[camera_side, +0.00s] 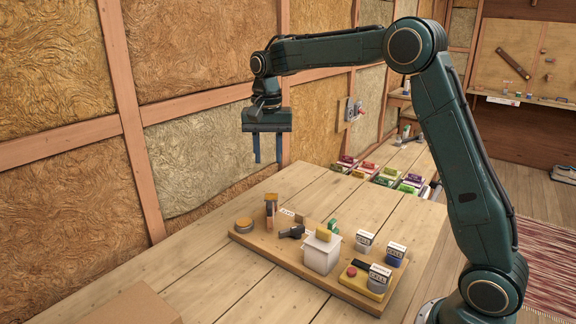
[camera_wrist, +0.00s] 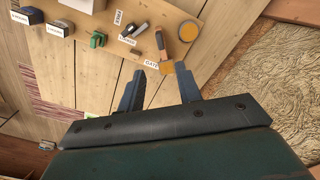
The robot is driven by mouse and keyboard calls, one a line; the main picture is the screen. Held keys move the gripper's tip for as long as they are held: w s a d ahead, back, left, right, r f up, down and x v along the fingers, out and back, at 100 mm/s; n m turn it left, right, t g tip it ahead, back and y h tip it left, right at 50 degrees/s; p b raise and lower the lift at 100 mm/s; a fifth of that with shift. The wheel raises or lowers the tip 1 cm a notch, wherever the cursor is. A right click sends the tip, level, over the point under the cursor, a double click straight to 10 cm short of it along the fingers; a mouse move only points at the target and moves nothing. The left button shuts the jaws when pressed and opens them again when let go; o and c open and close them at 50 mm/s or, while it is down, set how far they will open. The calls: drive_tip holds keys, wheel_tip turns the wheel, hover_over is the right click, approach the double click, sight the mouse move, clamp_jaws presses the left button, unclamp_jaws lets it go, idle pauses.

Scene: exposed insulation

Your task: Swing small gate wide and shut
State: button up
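My gripper (camera_side: 268,150) hangs above the far left part of a wooden board (camera_side: 262,248), fingers down, apart and empty. In the wrist view its two fingers (camera_wrist: 159,84) are spread. A small upright wooden piece with an orange-brown top (camera_side: 270,206) stands on the board below the gripper. It appears in the wrist view (camera_wrist: 167,66) just beyond the fingertips, by a small white label (camera_wrist: 151,65). This piece may be the small gate, but its hinge and how far it is open cannot be made out. The gripper is clear of it.
A round yellow-topped disc (camera_side: 243,225), a dark handle (camera_side: 291,232), a white box (camera_side: 321,253) and several labelled blocks share the board. The insulated wall (camera_side: 205,165) stands behind. A cardboard box (camera_side: 128,306) sits at the near left.

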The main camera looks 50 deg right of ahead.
sight(270, 204)
drive_tip(key=shift+f, duration=6.75)
clamp_jaws()
